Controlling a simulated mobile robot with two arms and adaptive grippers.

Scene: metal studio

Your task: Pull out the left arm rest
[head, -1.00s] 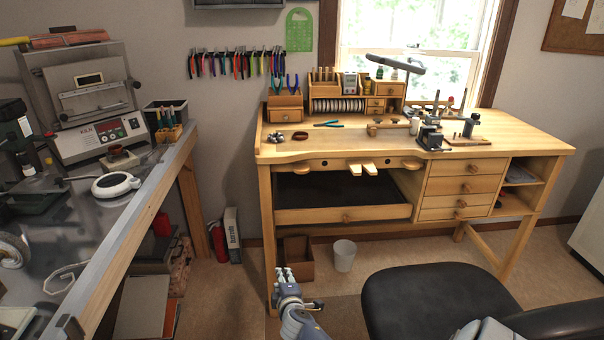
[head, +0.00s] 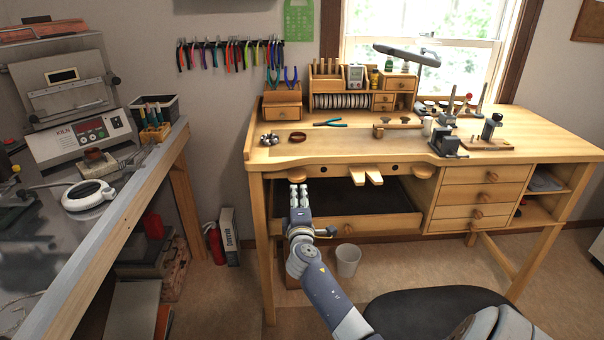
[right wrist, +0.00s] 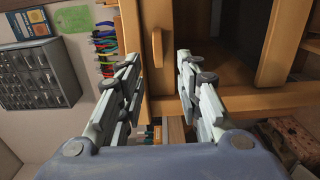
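The wooden workbench (head: 400,158) has a small rounded left arm rest (head: 275,174) under its front edge, at the left end. In the right wrist view the left arm rest (right wrist: 157,46) is a narrow wooden piece on the bench front, lying ahead of the gap between my fingers. My right gripper (head: 299,188) is open and empty, just below and in front of this arm rest. In the right wrist view its two fingers (right wrist: 158,60) stand wide apart, with no clear contact. My left gripper is not in view.
The right arm rest (head: 422,172) and a forked bench pin (head: 367,176) are farther right on the bench front. A wide drawer (head: 365,226) is below. A dark chair (head: 430,305) stands close in front. A metal-edged side table (head: 120,210) is at the left.

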